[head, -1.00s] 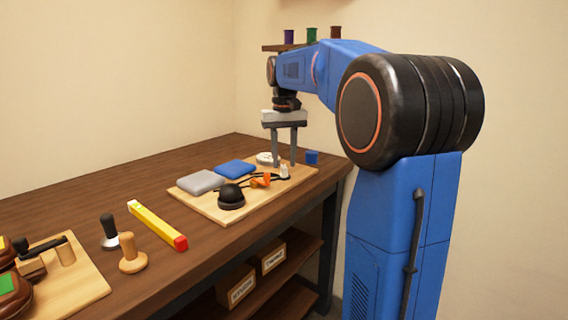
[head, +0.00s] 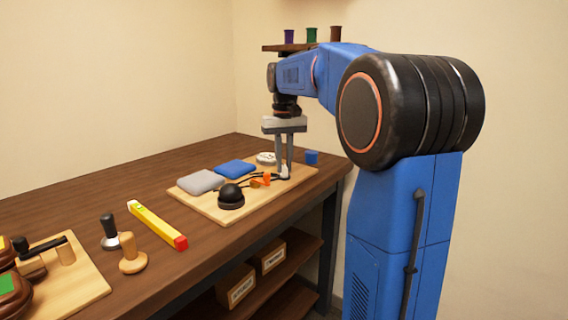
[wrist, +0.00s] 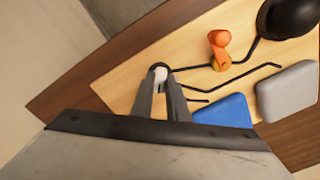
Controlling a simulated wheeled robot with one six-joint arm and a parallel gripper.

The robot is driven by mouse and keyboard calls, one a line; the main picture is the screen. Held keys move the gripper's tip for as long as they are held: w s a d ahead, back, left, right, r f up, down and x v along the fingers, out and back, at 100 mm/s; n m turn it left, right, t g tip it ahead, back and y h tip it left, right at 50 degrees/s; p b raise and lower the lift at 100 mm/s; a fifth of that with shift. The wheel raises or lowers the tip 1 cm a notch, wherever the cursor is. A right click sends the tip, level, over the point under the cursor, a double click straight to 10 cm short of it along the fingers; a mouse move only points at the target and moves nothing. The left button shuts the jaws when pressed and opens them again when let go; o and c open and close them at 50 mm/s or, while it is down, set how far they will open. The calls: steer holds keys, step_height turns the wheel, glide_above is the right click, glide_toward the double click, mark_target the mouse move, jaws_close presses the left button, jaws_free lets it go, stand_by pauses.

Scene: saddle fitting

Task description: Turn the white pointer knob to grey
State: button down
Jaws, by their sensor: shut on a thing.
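The white pointer knob (wrist: 160,74) sits at the far end of the wooden board (head: 218,211). In the wrist view it lies between the two fingertips of my gripper (wrist: 160,86), and its top shows there. In the head view my gripper (head: 282,173) points straight down and its fingers hide most of the knob. The fingers are shut on it. Which way its pointer faces is hard to tell. The grey pad (head: 201,181) lies beside the blue pad (head: 235,168); both also show in the wrist view, the grey one (wrist: 287,92) farther right.
Black lines run along the board. A white disc (head: 265,158) lies behind, and a blue cup (head: 311,157) stands right of the board. A yellow level (head: 157,225) lies nearer.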

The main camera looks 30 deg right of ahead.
steer(key=n, duration=0.7)
steer(key=shift+n, duration=0.3)
steer(key=n, duration=0.4)
steer(key=shift+n, duration=2.2)
steer(key=c, duration=1.7)
jaws_free()
